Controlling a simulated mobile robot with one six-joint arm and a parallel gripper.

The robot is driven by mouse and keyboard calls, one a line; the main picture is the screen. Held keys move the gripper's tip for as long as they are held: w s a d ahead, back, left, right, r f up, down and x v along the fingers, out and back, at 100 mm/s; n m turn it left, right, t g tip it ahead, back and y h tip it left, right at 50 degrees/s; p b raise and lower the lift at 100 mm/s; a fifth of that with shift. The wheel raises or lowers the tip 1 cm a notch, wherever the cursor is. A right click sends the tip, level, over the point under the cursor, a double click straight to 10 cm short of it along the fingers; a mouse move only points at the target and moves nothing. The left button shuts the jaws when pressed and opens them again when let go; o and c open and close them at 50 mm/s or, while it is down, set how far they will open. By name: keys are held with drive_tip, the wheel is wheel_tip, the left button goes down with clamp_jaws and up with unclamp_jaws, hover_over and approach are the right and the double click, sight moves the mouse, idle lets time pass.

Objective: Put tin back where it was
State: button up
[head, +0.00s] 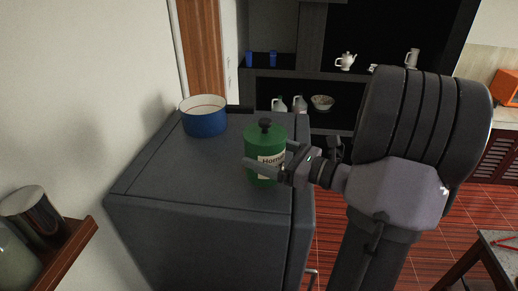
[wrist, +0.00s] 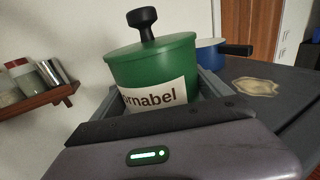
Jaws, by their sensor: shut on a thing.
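The green tin (head: 262,137) has a lid with a black knob and a pale label. It is upright at the right part of the dark grey cabinet top (head: 190,170) in the head view. My gripper (head: 265,170) comes from the right and is shut around the tin's body. In the wrist view the tin (wrist: 155,65) sits between the two fingers, with its label facing the camera. The tin's base is hidden in the wrist view, and I cannot tell whether it touches the top.
A blue pot (head: 205,121) with a white inside and dark handle stands at the back left of the top. A pale patch (wrist: 255,87) marks the surface at right in the wrist view. A wooden shelf (head: 65,250) with jars is at left. The top's front left is clear.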

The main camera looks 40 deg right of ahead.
drive_tip(key=w, duration=0.2)
drive_tip(key=w+d, duration=0.1)
drive_tip(key=w, duration=0.1)
drive_tip(key=shift+w+d+f+p, duration=0.1)
drive_tip(key=shift+d+p, duration=0.05)
drive_tip(key=shift+p, duration=0.25)
drive_tip(key=shift+w+d+f, duration=0.1)
drive_tip(key=shift+w+f, duration=0.05)
drive_tip(key=shift+f, duration=0.2)
wheel_tip(320, 180, down, 2)
drive_tip(key=shift+f+p, duration=0.25)
drive_tip(key=shift+p, duration=0.2)
drive_tip(key=shift+d+f, duration=0.1)
drive_tip(key=shift+f, duration=0.25)
drive_tip(key=o, duration=1.6)
drive_tip(key=shift+a, duration=0.2)
drive_tip(key=shift+o, duration=0.8)
drive_tip(key=shift+d, duration=0.1)
